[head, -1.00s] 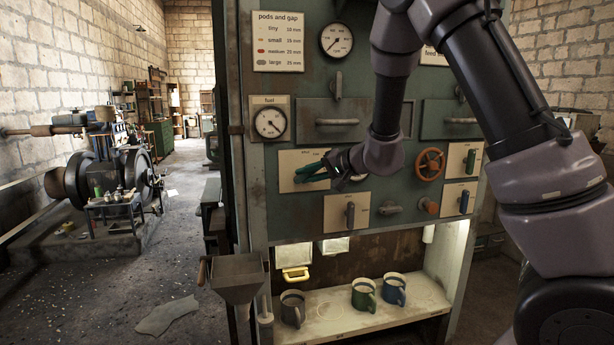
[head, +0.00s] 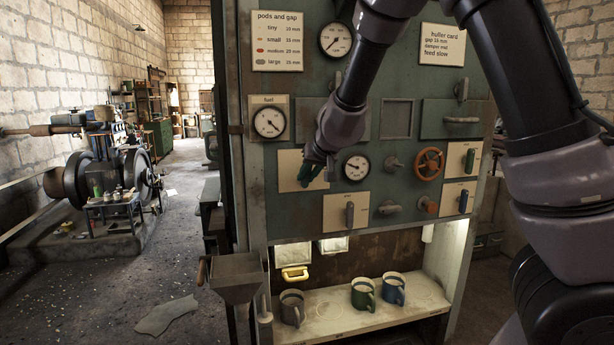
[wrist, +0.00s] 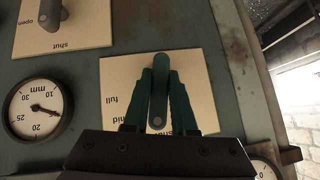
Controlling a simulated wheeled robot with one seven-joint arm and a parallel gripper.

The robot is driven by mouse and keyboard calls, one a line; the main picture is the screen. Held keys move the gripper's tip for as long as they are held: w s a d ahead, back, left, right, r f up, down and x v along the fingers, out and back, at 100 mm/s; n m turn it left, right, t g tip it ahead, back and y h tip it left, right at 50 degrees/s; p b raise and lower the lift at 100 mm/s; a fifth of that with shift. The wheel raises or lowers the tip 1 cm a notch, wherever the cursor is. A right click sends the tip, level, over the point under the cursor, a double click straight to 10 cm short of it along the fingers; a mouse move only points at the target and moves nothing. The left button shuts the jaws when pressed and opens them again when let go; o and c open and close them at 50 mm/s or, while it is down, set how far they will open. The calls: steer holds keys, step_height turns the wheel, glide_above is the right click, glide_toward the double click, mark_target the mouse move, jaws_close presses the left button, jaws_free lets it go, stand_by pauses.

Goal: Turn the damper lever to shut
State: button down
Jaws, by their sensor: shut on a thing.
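The damper plate (head: 288,168) is a cream panel on the green cabinet front, left of a small gauge. It also shows in the wrist view (wrist: 205,98), upside down, with "full" and "mid" legible and another label mostly covered. The lever (wrist: 159,98), a dark grey-green bar with a rounded end, lies over this plate. My gripper (head: 308,174) has its teal fingers on either side of the lever, shut on it. In the wrist view the fingers (wrist: 158,100) run along both sides of the bar. In the head view my gripper hides most of the lever.
A small gauge (head: 356,168) is close to the right of my gripper. A lower plate with its own lever (head: 350,213) is below. An orange handwheel (head: 429,163) is further right. Mugs (head: 363,294) stand on the shelf underneath.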

steer(key=shift+h, duration=0.4)
steer(key=shift+w+d+n+h, duration=0.1)
steer(key=shift+d+n+h, duration=0.05)
steer(key=shift+n+h, duration=0.25)
stand_by(0.6)
steer(key=c, duration=0.7)
jaws_free()
steer(key=v, duration=1.1)
steer(key=shift+s+a+f, duration=0.2)
steer(key=shift+s+a, duration=0.05)
steer(key=shift+a, duration=0.05)
